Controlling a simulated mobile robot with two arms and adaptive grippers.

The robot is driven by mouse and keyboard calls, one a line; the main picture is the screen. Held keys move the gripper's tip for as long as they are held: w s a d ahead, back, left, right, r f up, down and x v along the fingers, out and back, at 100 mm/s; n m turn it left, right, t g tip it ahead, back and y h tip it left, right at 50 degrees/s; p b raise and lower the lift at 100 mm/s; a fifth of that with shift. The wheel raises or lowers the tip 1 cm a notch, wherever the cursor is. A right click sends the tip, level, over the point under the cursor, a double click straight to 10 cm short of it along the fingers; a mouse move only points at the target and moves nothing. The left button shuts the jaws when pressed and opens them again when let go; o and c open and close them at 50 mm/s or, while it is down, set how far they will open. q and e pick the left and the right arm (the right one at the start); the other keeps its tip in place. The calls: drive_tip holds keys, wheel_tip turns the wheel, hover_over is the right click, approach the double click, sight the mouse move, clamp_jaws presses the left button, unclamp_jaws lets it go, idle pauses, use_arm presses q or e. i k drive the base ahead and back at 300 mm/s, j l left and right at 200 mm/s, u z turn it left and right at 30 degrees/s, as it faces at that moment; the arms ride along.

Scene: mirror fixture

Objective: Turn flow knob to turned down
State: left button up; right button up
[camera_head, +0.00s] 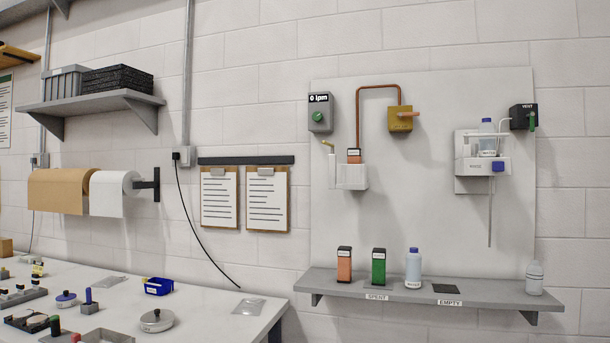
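A green round knob (318,116) sits on the front of a small grey box (321,127) at the upper left of the white wall panel. A black display (318,98) above the knob reads "0 lpm". I cannot make out a pointer mark on the knob, so its exact setting is unclear. Neither of my grippers shows in the head view.
A copper pipe (377,86) runs to a yellow valve box (401,120) with an orange handle. A white cartridge holder (351,178) hangs below. A black vent box (523,117) is at right. Bottles and cartridges stand on a grey shelf (463,301).

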sight(318, 116)
drive_tip(key=i, duration=0.35)
drive_tip(key=u, duration=0.35)
drive_tip(key=i+l+u, duration=0.15)
drive_tip(key=u, duration=0.2)
drive_tip(key=l+u, duration=0.1)
drive_tip(key=u, duration=0.25)
